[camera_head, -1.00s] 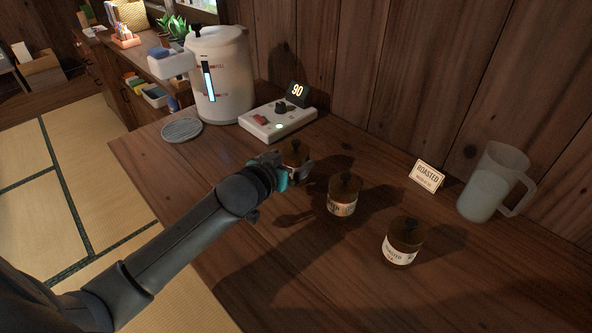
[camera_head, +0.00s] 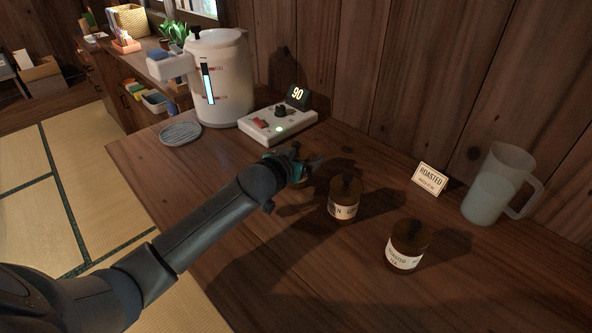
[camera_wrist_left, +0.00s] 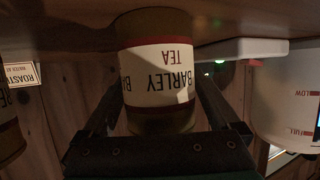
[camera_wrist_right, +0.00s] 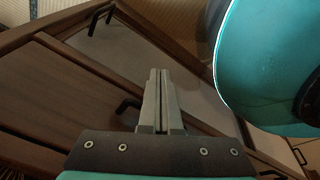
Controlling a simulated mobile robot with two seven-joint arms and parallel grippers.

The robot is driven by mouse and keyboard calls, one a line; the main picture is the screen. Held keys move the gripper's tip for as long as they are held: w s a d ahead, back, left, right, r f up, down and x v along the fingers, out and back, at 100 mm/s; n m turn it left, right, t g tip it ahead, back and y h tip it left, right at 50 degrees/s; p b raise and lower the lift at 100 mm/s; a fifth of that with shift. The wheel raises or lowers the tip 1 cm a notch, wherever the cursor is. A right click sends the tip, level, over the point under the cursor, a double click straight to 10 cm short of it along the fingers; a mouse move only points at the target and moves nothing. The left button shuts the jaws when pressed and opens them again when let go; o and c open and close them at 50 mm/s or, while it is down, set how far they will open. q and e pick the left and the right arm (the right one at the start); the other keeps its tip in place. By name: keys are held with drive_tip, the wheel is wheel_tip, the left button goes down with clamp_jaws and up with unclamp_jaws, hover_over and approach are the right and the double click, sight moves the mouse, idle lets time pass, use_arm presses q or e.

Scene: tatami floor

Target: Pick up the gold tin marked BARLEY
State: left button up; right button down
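The tin marked BARLEY TEA (camera_wrist_left: 160,75) fills the middle of the left wrist view, upside down there, brownish gold with a white label. It stands on the wooden counter. My left gripper (camera_head: 306,165) is open, with one finger on each side of the tin; I cannot tell whether they touch it. In the head view the gripper hides nearly all of this tin. My right gripper (camera_wrist_right: 160,100) is shut and empty, away from the counter top, before wooden drawer fronts.
A tin with a partly readable green-tea label (camera_head: 343,198) stands just right of my left gripper. A roasted tea tin (camera_head: 407,246), a ROASTED card (camera_head: 430,178) and a pitcher (camera_head: 497,185) stand further right. Behind are a control box (camera_head: 277,124), a white urn (camera_head: 222,80) and a round coaster (camera_head: 180,133).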

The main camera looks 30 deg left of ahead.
use_arm(q)
clamp_jaws()
idle(0.6)
